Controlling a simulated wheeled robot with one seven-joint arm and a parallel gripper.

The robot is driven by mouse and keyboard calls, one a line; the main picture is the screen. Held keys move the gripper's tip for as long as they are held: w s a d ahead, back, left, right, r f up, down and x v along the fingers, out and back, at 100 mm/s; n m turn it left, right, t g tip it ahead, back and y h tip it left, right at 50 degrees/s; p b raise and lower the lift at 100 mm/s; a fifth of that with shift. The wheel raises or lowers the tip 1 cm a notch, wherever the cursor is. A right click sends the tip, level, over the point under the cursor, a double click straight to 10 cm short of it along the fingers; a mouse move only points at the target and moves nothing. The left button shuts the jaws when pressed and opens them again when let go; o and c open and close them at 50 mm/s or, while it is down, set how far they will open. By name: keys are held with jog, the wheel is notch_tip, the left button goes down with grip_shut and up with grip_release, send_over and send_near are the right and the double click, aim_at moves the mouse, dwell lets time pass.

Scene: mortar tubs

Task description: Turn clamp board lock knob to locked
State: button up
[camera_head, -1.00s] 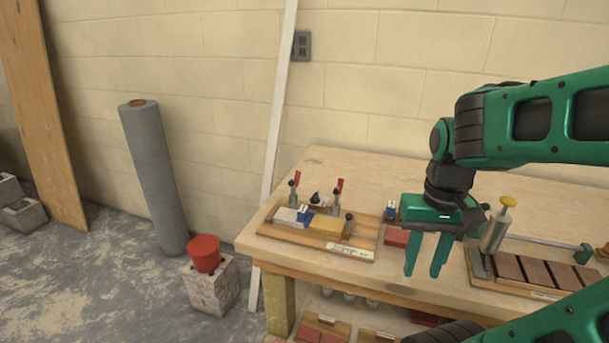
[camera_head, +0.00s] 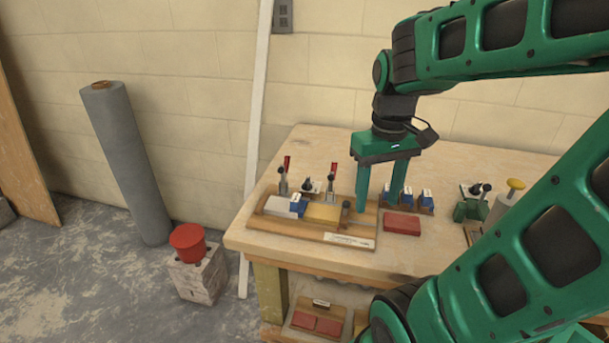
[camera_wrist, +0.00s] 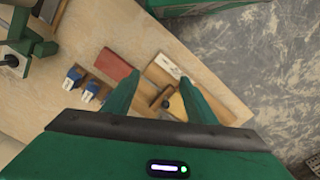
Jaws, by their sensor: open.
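Another black knob (camera_head: 307,185) is at the back between the clamps. I cannot read any lock marking. My gripper (camera_head: 378,203) points down, open and empty, over the board's right end, just right of the dark knob. Its fingers (camera_wrist: 159,82) cover part of the board.
A red brick (camera_head: 402,224) and several blue-and-white pieces (camera_head: 408,196) are right of the board. A yellow-topped cylinder (camera_head: 515,184) stands farther right. A red tub (camera_head: 187,241) sits on a block on the floor. The bench top behind the board is mostly clear.

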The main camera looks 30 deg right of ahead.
jog(key=w+r+n, duration=0.3)
jog(key=w+n, duration=0.4)
jog(key=w, duration=0.6)
jog(key=n, duration=0.5)
send_over(307, 179)
notch_tip(307, 179, down, 10)
jog(key=shift+f, duration=0.1)
jog(key=c, duration=1.1)
jog(key=shift+d, duration=0.1)
jog(key=shift+m, duration=0.3)
